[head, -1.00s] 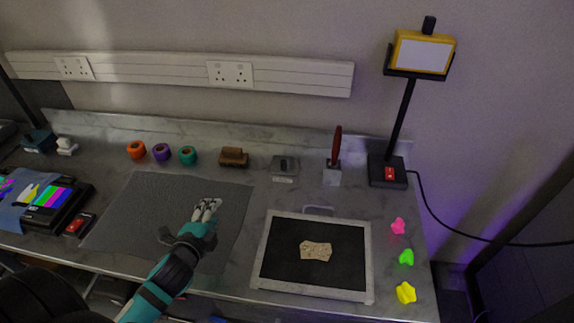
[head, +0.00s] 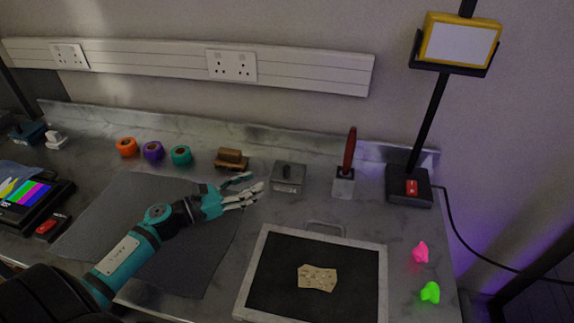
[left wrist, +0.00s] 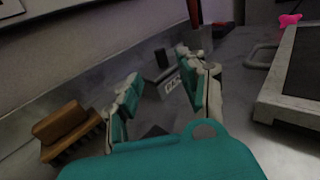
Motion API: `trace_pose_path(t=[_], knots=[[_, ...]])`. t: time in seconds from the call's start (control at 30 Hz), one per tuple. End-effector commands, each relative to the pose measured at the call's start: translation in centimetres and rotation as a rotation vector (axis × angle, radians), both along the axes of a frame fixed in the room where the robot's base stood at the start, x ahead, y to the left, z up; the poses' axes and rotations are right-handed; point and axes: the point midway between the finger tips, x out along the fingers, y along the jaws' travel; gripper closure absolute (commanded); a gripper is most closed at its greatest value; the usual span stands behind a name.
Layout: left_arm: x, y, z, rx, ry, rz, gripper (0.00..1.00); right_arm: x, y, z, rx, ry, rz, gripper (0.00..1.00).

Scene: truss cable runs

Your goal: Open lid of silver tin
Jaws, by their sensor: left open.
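The silver tin (head: 288,178) is a small grey box with a dark handle on its lid, standing near the back of the bench; its lid is shut. In the left wrist view the tin (left wrist: 172,82) shows between my fingers, farther out, with a pale label on its front. My left gripper (head: 256,190) is open and empty, just left of the tin and pointing toward it, apart from it. It also shows in the left wrist view (left wrist: 158,85). My right gripper is not in view.
A wooden brush (head: 231,159) stands left of the tin, close to my left gripper. A red-handled tool in a block (head: 345,178) stands to the right. A framed black tray (head: 255,275) lies in front. Tape rolls (head: 152,151) sit at the back left.

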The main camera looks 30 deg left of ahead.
Motion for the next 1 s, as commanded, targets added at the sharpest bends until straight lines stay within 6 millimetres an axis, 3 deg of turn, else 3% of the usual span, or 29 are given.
trace_pose_path(t=[0.3,0.5,0.93,1.0], knots=[[6.1,-3.5,0.4,-0.005,-0.001,0.002,0.58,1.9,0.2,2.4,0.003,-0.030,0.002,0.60],[8.6,-5.0,0.2,-0.005,-0.001,0.003,0.58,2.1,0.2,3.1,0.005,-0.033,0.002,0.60],[9.5,-5.6,0.0,-0.003,0.002,0.002,0.58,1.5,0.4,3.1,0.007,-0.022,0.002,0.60],[9.5,-5.6,0.0,-0.003,0.001,0.002,0.65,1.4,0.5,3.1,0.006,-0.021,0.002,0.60]])
